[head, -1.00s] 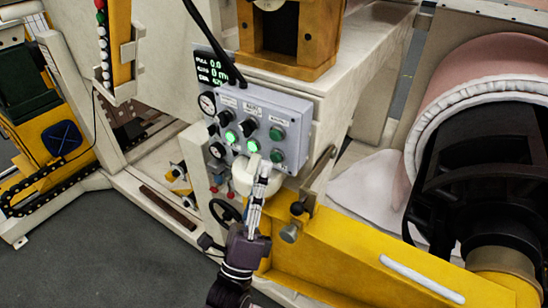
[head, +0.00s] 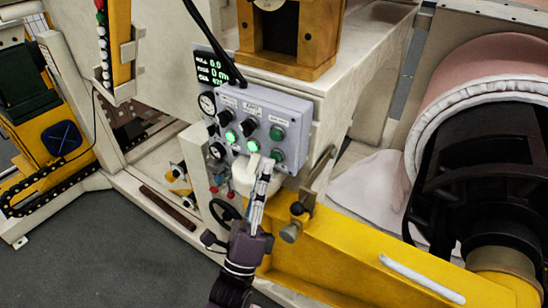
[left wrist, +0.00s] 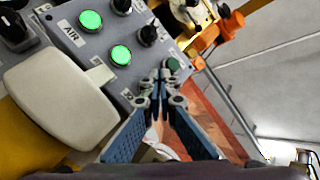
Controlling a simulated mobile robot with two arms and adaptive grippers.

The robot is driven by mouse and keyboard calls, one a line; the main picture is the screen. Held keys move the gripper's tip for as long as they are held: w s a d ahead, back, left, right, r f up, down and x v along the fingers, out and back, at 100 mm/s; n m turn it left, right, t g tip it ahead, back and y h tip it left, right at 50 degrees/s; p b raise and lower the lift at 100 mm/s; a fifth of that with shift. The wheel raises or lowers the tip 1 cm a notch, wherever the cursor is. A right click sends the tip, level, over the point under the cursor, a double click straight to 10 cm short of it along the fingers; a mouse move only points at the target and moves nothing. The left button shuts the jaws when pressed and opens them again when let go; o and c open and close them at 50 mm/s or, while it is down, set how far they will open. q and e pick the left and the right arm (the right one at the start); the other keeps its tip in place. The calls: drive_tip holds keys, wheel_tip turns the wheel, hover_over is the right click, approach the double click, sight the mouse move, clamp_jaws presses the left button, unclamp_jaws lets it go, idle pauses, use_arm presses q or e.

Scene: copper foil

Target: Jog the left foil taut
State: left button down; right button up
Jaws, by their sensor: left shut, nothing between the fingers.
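A dark display (head: 211,68) beside the panel shows green readings, the top one 0.0. My right gripper is out of view.
A white rounded knob or cover (left wrist: 60,95) sits below the panel. A lever with a dark ball (head: 297,208) stands right of the gripper, above a yellow beam (head: 350,252). A large pinkish roll (head: 490,65) is at the right. Grey floor is open at lower left.

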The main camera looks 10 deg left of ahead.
use_arm(q)
drive_tip(key=shift+w+d, duration=0.15)
drive_tip(key=shift+w, duration=0.3)
idle(0.5)
drive_tip(key=shift+s, duration=0.15)
idle(1.4)
drive_tip(key=shift+s+a, duration=0.25)
drive_tip(key=shift+s, duration=0.45)
drive_tip(key=shift+s, duration=0.1)
drive_tip(key=s, duration=0.1)
drive_tip(key=s+a+p, duration=0.1)
drive_tip(key=s, duration=0.2)
drive_tip(key=shift+s+a, duration=0.25)
drive_tip(key=shift+a, duration=0.1)
drive_tip(key=shift+f, duration=0.1)
